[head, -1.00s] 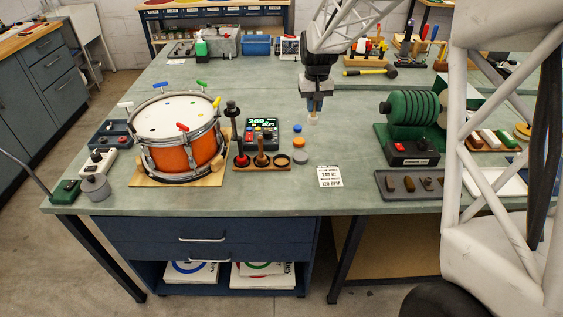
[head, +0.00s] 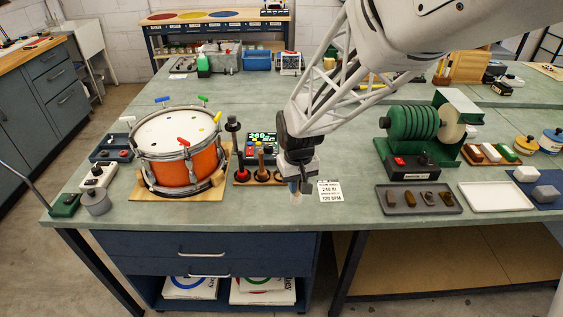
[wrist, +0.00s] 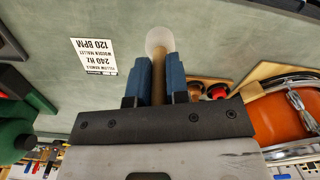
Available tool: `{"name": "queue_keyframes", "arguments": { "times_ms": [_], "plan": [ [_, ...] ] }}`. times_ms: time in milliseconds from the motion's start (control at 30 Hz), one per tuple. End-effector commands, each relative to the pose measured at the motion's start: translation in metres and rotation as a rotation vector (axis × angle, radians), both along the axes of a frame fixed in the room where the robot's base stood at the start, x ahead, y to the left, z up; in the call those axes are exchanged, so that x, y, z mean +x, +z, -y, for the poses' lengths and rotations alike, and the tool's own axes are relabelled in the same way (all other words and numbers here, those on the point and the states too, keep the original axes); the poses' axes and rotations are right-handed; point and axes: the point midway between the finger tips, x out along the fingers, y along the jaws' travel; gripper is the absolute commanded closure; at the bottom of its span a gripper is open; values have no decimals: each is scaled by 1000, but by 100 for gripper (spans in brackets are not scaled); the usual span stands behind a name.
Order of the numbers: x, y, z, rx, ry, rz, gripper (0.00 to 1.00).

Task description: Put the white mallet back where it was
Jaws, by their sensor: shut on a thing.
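My gripper (head: 300,186) is low over the front of the bench, just right of the wooden mallet rack (head: 243,181). In the wrist view my gripper (wrist: 158,85) has its blue fingers shut on the wooden handle of the white mallet (wrist: 157,40). The mallet's round white head sticks out beyond the fingertips. In the head view the mallet is mostly hidden by my gripper. The rack holds a mallet with a red head and a brown one, handles up. My gripper partly covers the rack's right end.
An orange drum (head: 182,165) stands on a board left of the rack. A printed card (head: 330,191) lies close on the right of my gripper. A tuner display (head: 262,139) stands behind the rack. A green machine (head: 412,127) and a grey tray (head: 420,200) are farther right.

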Motion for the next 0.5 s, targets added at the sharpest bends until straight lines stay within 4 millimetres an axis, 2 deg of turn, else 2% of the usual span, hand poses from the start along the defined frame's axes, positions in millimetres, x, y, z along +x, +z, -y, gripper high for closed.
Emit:
{"name": "queue_keyframes", "arguments": {
  "times_ms": [333,500],
  "plan": [
    [1,0,0,0,0,0,100],
    [10,-1,-2,0,0,-1,100]
  ]
}}
